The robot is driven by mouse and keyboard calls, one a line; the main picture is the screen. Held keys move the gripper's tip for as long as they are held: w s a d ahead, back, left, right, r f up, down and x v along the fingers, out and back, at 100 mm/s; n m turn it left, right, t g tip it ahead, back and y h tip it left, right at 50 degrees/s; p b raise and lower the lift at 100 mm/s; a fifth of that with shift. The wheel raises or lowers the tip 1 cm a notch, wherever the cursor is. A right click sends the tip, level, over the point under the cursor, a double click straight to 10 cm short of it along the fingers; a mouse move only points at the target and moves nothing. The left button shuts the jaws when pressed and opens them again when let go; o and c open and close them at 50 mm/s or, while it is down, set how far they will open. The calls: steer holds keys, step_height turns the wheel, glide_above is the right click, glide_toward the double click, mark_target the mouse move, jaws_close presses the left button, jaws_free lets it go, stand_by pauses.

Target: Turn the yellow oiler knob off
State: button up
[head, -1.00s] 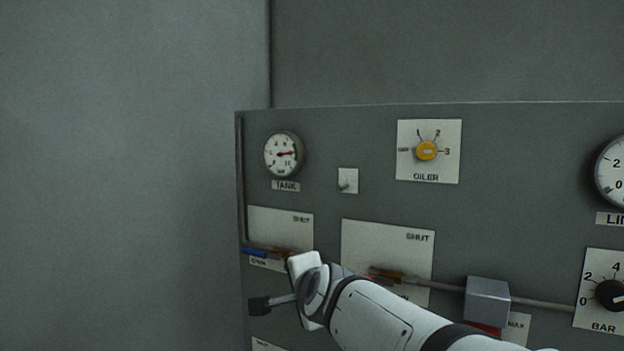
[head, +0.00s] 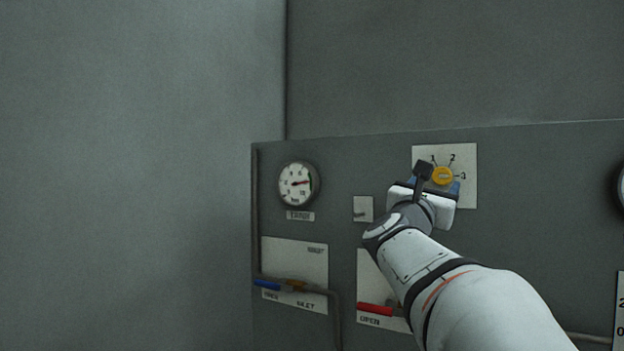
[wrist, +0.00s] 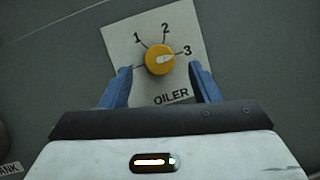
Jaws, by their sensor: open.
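The yellow oiler knob (head: 442,175) sits on a white plate (head: 468,194) marked 1, 2 and 3, high on the grey panel. In the wrist view the knob (wrist: 159,60) is clear, and its pale pointer mark points right, towards 3. The plate (wrist: 121,42) reads OILER at its bottom. My gripper (wrist: 159,82) is open, with one blue finger on each side below the knob, apart from it. In the head view my gripper (head: 435,188) covers the lower part of the plate, including its left mark.
A tank gauge (head: 298,184) and a small switch plate (head: 362,209) are left of my arm. Below are a blue-handled valve (head: 268,285) and a red handle (head: 374,309). The wall at the far left is bare.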

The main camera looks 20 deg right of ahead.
mark_target(441, 176)
steer(key=shift+x, duration=1.5)
steer(key=shift+c, duration=0.4)
steer(key=c, duration=0.9)
